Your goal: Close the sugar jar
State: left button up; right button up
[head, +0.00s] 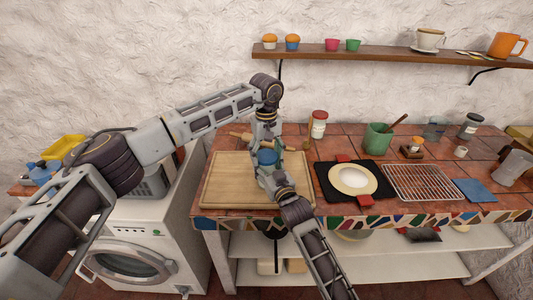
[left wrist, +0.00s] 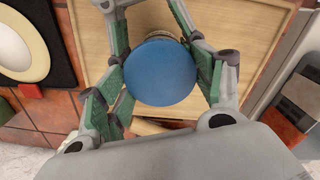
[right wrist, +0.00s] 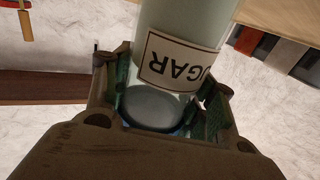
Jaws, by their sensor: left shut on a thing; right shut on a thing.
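The blue round lid (head: 267,158) is between the fingers of my left gripper (head: 267,150), which comes down from above and is shut on it. The left wrist view shows the lid (left wrist: 160,72) from above, between green finger pads. The glass sugar jar (right wrist: 185,22), with a white label, fills the middle of the right wrist view and appears upside down there. My right gripper (right wrist: 162,95) is shut around it, near its lid end. In the head view the jar is mostly hidden by my right gripper (head: 272,178). The lid is at the jar's mouth; I cannot tell whether it is seated.
A wooden board (head: 228,185) lies below both grippers, with a rolling pin (head: 243,136) at its back. A red-lidded jar (head: 318,124), a green pot (head: 378,138), a black mat with a pale plate (head: 352,180) and a wire rack (head: 424,182) stand to the right.

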pick_arm(q)
jog(key=shift+s+a+f, duration=0.1)
jog(key=shift+f, duration=0.55)
pick_arm(e)
jog(key=shift+s+a+r, duration=0.1)
jog(key=shift+r, duration=0.15)
dwell(0.6)
pick_arm(q)
jog(key=o, duration=0.7)
jog(key=shift+f, duration=0.1)
jog(key=shift+o, duration=0.2)
jog(key=shift+r, duration=0.25)
jog(key=shift+r, duration=2.05)
jog(key=shift+c, duration=0.4)
